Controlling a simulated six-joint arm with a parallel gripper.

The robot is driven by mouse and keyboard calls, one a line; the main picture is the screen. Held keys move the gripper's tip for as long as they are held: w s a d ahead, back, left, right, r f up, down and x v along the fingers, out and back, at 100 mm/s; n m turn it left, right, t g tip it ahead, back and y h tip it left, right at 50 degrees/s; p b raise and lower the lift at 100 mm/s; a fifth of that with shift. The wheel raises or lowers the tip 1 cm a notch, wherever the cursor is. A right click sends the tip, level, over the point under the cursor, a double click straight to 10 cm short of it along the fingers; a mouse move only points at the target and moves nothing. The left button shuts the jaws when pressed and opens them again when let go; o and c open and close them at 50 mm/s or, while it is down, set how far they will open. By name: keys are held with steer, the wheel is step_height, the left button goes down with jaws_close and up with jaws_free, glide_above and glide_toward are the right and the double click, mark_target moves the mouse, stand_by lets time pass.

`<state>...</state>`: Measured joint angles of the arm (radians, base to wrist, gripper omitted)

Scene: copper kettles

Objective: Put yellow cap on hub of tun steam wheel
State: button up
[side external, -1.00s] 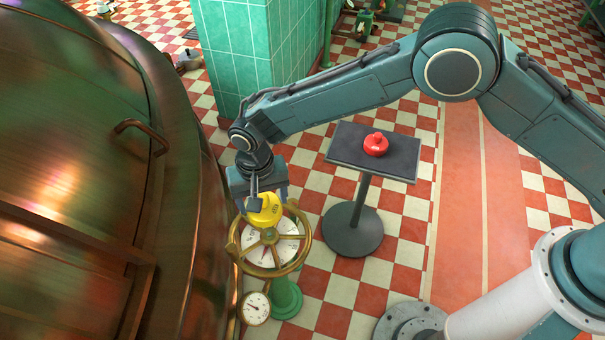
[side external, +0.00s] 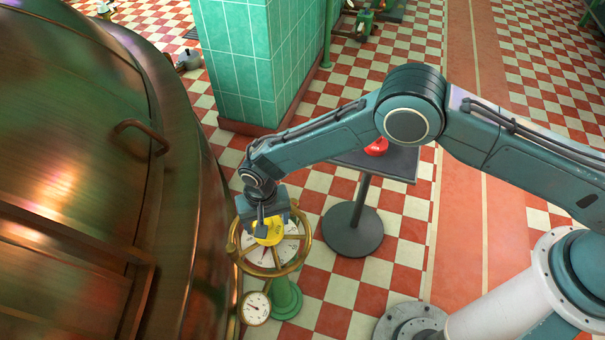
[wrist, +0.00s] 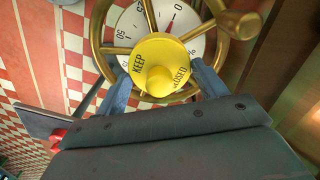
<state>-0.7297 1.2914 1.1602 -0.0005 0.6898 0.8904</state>
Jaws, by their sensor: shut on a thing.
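The yellow cap (side external: 268,232) is held between the fingers of my gripper (side external: 264,222), over the middle of the brass steam wheel (side external: 233,246). In the wrist view the yellow cap (wrist: 158,62) shows lettering, with "KEEP" readable, and a round knob on top. My gripper's blue fingers (wrist: 160,84) are shut on it, one on each side. The cap covers the wheel's hub, so I cannot tell whether it touches the hub or hovers just above. The brass rim and spokes (wrist: 102,62) surround it, with a white dial (wrist: 128,22) behind.
A large copper tun (side external: 80,170) stands close on the left. A small gauge (side external: 256,308) and green pedestal (side external: 286,298) are below the wheel. A dark stand (side external: 400,165) with a red cap (side external: 377,147) is to the right, partly behind my arm. A green tiled pillar (side external: 240,60) rises behind.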

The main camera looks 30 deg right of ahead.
steer(key=shift+f, duration=0.95)
steer(key=shift+f, duration=0.2)
steer(key=o, duration=1)
steer(key=shift+r, duration=0.15)
step_height(320, 180, up, 12)
steer(key=shift+r, duration=0.1)
